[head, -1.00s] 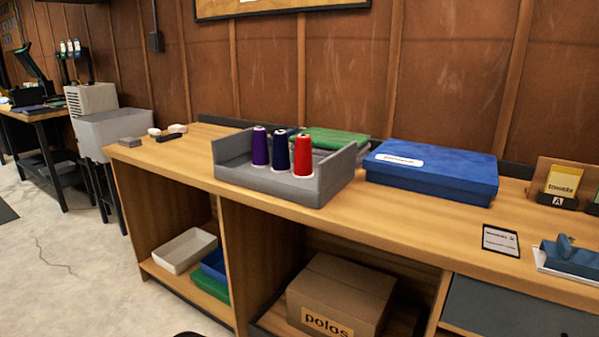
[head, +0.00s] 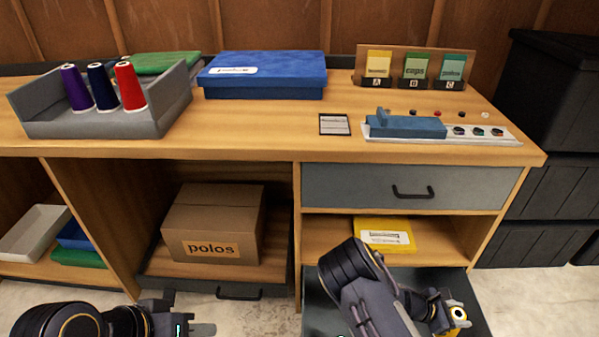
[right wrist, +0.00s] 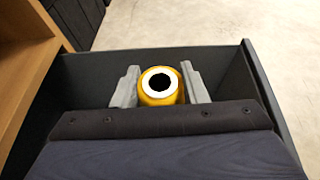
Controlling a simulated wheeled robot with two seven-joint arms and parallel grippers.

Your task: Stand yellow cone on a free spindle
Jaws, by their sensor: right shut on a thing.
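The yellow cone (head: 458,314) is between the fingers of my right gripper (head: 447,312), which is shut on it. The right wrist view shows the cone (right wrist: 160,85) end-on, its white-ringed dark hole facing the camera, between two grey fingers. It is over or inside an open dark drawer (right wrist: 218,88); its exact height is unclear. A grey holder (head: 150,122) on the bench carries a purple cone (head: 76,88), a navy cone (head: 102,88) and a red cone (head: 130,88), all upright. No bare spindle is discernible. My left gripper (head: 188,314) is low at the front, empty, its fingers apart.
A label card (head: 335,124), a blue tool (head: 405,126) and a card stand (head: 418,60) lie further right. A cardboard box (head: 213,230) sits below. Middle bench front is clear.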

